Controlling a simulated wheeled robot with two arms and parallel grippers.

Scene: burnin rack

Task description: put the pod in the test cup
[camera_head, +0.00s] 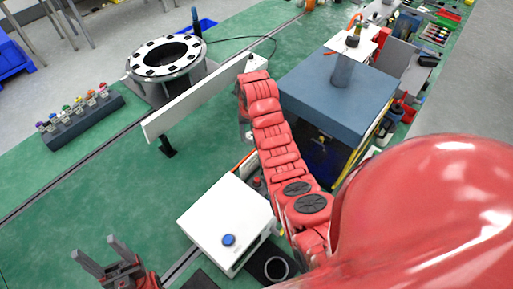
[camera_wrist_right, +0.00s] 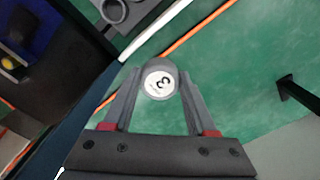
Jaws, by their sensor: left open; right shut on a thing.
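My right gripper (camera_wrist_right: 160,88) is shut on a grey pod (camera_wrist_right: 160,82) with a round white label marked 3, in the right wrist view. Green table surface shows behind it. In the head view my right arm reaches toward the white bar, and the pod cannot be made out there. A dark cup with a round rim (camera_head: 276,268) stands beside the white box at the bottom, apart from the pod; it looks like the test cup. A round cup (camera_wrist_right: 113,10) also shows at the top of the wrist view. My left gripper (camera_head: 108,262) is open and empty at the bottom left.
A white box with a blue button (camera_head: 228,240) stands near the front. A long white bar (camera_head: 195,103) is on the table near my right arm. A blue-grey box (camera_head: 330,90) stands to the right. A rack of colored-top items (camera_head: 85,122) sits at the left. Green table between is clear.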

